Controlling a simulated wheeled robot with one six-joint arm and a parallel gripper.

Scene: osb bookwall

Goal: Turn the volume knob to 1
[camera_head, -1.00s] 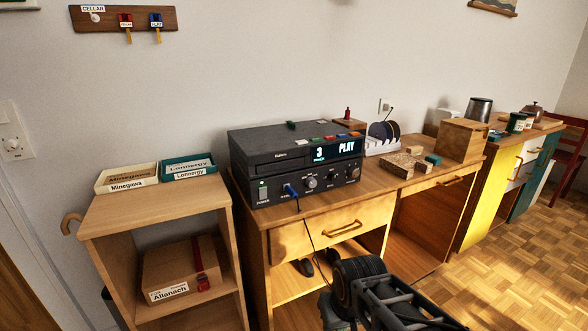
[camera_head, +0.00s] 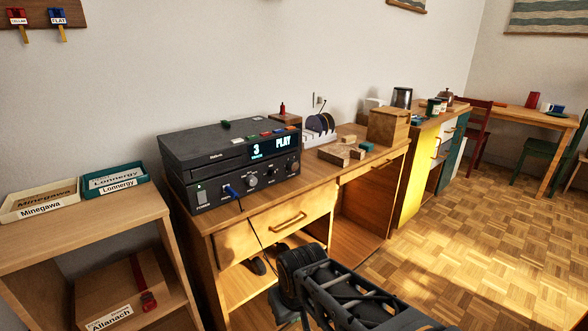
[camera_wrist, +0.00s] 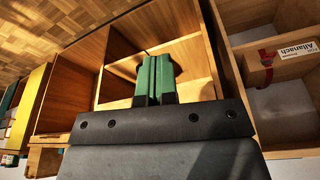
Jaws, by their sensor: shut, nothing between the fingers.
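The black stereo unit (camera_head: 222,168) stands on the wooden desk against the wall. Its display (camera_head: 271,145) reads "3" and "PLAY". Its lower front panel has several round knobs, one of them a larger knob (camera_head: 251,181) right of the blue plug (camera_head: 231,191). The knob labels and pointer settings are too small to read, so I cannot tell which is the volume knob. In the wrist view my gripper (camera_wrist: 154,60) has its two green fingers together, with nothing between them. It faces the open desk compartments, away from the stereo. The stereo is not in the wrist view.
A low shelf with label trays (camera_head: 115,178) stands left of the desk (camera_head: 262,222). Wooden blocks (camera_head: 341,154) and a disc rack (camera_head: 319,136) sit right of the stereo. A cable hangs down the desk front. Open parquet floor (camera_head: 465,240) lies to the right.

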